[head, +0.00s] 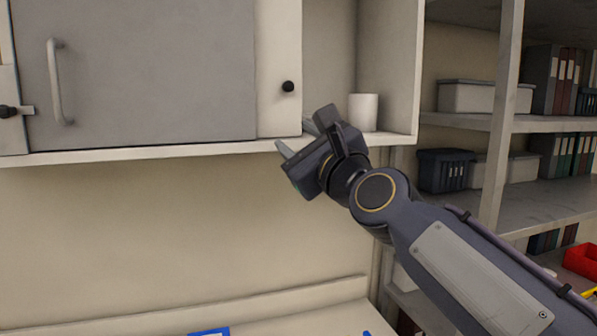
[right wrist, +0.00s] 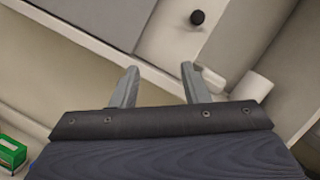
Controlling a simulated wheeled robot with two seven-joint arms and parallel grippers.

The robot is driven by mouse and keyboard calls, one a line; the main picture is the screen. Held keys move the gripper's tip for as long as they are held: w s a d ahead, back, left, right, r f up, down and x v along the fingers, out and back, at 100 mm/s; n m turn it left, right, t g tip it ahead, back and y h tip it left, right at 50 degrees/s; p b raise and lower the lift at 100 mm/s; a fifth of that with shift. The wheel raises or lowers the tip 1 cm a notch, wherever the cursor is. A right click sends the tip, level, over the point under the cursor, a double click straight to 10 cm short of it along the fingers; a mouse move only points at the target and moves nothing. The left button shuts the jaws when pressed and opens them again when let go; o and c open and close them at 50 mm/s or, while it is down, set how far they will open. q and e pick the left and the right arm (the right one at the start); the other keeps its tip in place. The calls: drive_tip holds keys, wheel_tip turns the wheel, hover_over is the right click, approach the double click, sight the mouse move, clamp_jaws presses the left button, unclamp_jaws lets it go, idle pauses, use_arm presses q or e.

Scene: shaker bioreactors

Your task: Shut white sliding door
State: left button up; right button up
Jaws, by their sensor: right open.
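The white sliding door (head: 278,65) with a black round knob (head: 288,87) shows at the upper middle in the head view. The right part of the wall cabinet (head: 390,50) beside it stands open. The knob also shows at the top of the right wrist view (right wrist: 197,17). My right gripper (head: 294,138) is open and empty, just below the knob near the cabinet's lower edge. In the right wrist view its two fingers (right wrist: 158,82) are apart and point toward the cabinet, with the knob beyond them. My left gripper is not in view.
A white cup-like cylinder (head: 363,112) stands in the cabinet's open part, close behind my right gripper. A grey panel (head: 150,70) with a bar handle (head: 55,80) is to the left. Shelves (head: 540,205) with boxes and binders stand at the right. A counter (head: 260,318) lies below.

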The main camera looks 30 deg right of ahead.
drive_tip(key=f+n, duration=0.1)
drive_tip(key=f+n+g, duration=0.1)
drive_tip(key=a+f+n+y, duration=0.1)
drive_tip(key=f, duration=0.1)
drive_tip(key=shift+s, duration=0.35)
drive_tip(key=m+t+p, duration=0.2)
drive_tip(key=m, duration=0.2)
approach(290, 89)
wheel_tip(290, 89, down, 2)
drive_tip(key=a, duration=0.3)
drive_tip(key=w+d+r+m+h+p, duration=0.1)
drive_tip(key=w, duration=0.1)
drive_tip(key=w+r+m+h, duration=0.1)
drive_tip(key=w+r, duration=0.1)
drive_tip(key=w+d+r+m+p, duration=0.1)
drive_tip(key=w, duration=0.2)
drive_tip(key=shift+d+r+h+p, duration=0.25)
drive_tip(key=shift+d+h+p, duration=0.1)
drive_tip(key=shift+h, duration=0.05)
drive_tip(key=shift+w+r, duration=0.2)
drive_tip(key=shift+w, duration=0.4)
drive_tip(key=shift+d, duration=0.1)
